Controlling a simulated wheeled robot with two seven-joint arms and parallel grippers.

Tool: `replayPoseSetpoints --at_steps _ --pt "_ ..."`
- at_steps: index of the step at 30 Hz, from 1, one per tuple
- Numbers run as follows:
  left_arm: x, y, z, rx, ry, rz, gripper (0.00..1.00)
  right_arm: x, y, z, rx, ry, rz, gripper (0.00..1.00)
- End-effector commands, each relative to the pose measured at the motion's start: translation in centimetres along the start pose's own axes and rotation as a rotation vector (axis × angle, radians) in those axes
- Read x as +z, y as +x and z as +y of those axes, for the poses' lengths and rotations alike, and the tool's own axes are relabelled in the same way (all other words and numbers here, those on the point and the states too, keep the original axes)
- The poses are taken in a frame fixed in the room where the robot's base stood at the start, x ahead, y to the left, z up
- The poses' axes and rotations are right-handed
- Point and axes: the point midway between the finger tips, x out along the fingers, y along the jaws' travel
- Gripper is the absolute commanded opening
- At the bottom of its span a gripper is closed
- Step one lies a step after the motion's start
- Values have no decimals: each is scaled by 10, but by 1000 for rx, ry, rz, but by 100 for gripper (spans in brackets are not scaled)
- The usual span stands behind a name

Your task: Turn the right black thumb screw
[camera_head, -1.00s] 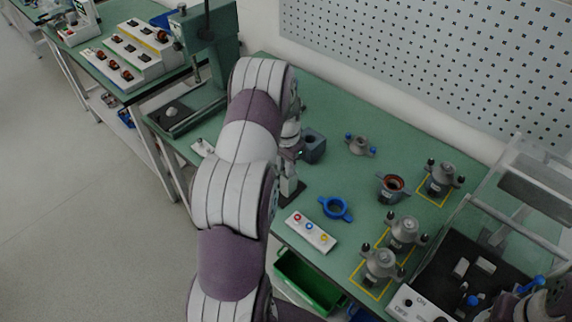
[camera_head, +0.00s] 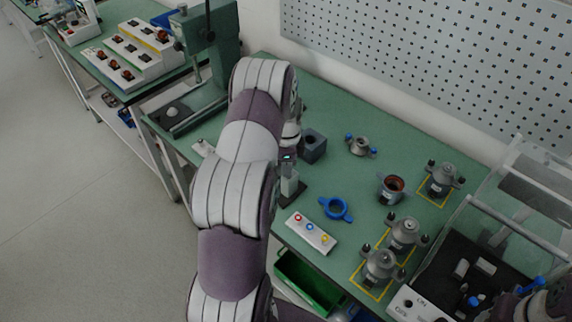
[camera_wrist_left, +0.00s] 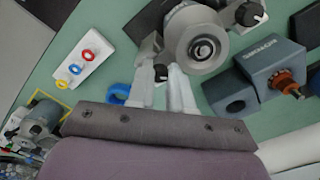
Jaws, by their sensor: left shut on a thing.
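In the left wrist view, a round grey metal part (camera_wrist_left: 198,40) with a ringed centre has black thumb screws on its side ears. One black thumb screw (camera_wrist_left: 250,13) stands clear at the upper right. Another dark screw (camera_wrist_left: 161,72) sits between the pale fingertips of my left gripper (camera_wrist_left: 163,76). The fingers are shut on this screw, close beside the round part. In the head view my own left arm hides most of this spot. My right gripper is not in view.
A blue-grey block (camera_wrist_left: 256,78) stands right of the round part. A white button box (camera_head: 311,233) and a blue winged ring (camera_head: 335,208) lie nearby. Several grey stators (camera_head: 381,263) stand at the right, near a clear-covered tester (camera_head: 505,240).

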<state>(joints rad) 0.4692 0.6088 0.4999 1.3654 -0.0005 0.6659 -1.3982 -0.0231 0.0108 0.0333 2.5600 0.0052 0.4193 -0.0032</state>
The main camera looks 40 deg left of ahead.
Motion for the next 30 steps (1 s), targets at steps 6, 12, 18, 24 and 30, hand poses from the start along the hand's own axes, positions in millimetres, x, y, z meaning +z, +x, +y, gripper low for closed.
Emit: replayPoseSetpoints --at_steps 6,12,18,24,30 --pt "-2 0 -1 -4 80 2 0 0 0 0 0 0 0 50" --pt "-2 0 0 -3 113 2 0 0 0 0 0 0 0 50" --pt "-2 0 0 -2 119 2 0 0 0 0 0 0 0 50" --pt "-1 0 0 -1 118 2 0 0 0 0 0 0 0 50" --pt "-1 0 0 0 118 1 46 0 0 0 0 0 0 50"
